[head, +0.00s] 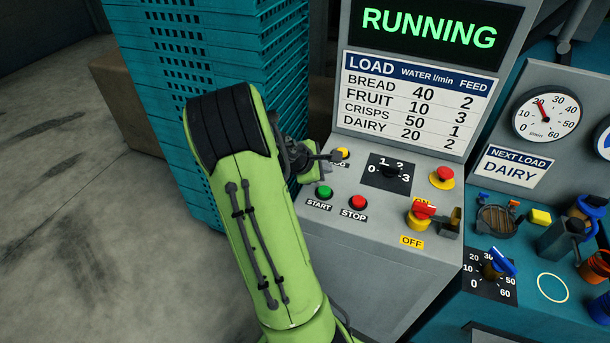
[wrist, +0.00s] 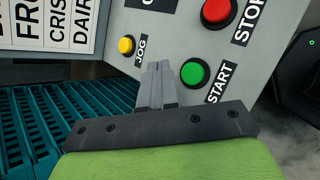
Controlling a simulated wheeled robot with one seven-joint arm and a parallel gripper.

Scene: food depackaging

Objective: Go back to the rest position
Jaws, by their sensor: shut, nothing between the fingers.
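My gripper (head: 336,156) is shut and empty at the left side of the grey control panel (head: 350,245), close to the yellow jog button (head: 343,152). In the wrist view its closed fingers (wrist: 157,68) point at the panel between the yellow jog button (wrist: 126,45) and the green start button (wrist: 194,72). I cannot tell whether the fingertips touch the panel. The red stop button (head: 358,202) is to the right of the green start button (head: 324,193). The display (head: 428,28) reads RUNNING in green.
Stacked teal crates (head: 185,190) stand left of the panel, close beside my arm. A selector knob (head: 390,171), a red emergency button (head: 445,175) and a red switch (head: 422,212) sit on the panel. A DAIRY sign (head: 513,170) and a teal bench with valves are at right. Open floor lies left.

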